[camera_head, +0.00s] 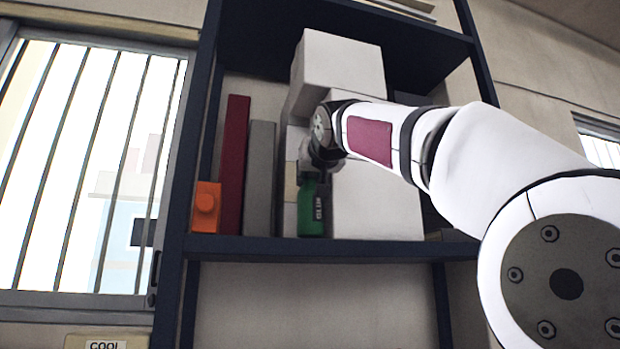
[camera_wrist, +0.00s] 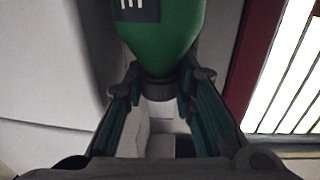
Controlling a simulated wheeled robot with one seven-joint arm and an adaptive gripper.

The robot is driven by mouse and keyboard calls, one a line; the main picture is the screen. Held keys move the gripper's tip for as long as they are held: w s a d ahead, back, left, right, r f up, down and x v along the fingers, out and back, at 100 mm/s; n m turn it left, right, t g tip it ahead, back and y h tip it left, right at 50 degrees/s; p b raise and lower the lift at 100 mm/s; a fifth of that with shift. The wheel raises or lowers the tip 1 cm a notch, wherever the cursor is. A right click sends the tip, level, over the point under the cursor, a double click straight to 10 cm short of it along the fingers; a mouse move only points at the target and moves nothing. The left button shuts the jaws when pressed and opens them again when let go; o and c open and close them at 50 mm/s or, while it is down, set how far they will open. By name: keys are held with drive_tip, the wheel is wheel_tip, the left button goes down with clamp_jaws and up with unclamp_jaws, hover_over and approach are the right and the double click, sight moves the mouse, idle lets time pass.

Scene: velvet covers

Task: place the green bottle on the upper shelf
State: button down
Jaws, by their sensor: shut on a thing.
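The green bottle (camera_head: 311,209) is upright at the dark blue shelf (camera_head: 330,248), with its base at about the level of the board's front edge; I cannot tell whether it touches the board. My gripper (camera_head: 318,172) is above the bottle, shut on its neck. In the wrist view the green bottle (camera_wrist: 165,38) shows large, its dark neck between the two fingers of my gripper (camera_wrist: 160,92). White lettering on a dark label shows on the bottle.
White boxes (camera_head: 375,205) stand to the right of and behind the bottle. A grey book (camera_head: 260,178), a red book (camera_head: 234,165) and an orange block (camera_head: 206,207) stand to its left. A higher board of the shelf unit is above. A barred window (camera_head: 85,165) is at the left.

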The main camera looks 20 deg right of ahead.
drive_tip(key=shift+f, duration=0.3)
drive_tip(key=c, duration=1.6)
unclamp_jaws()
drive_tip(key=shift+f, duration=0.1)
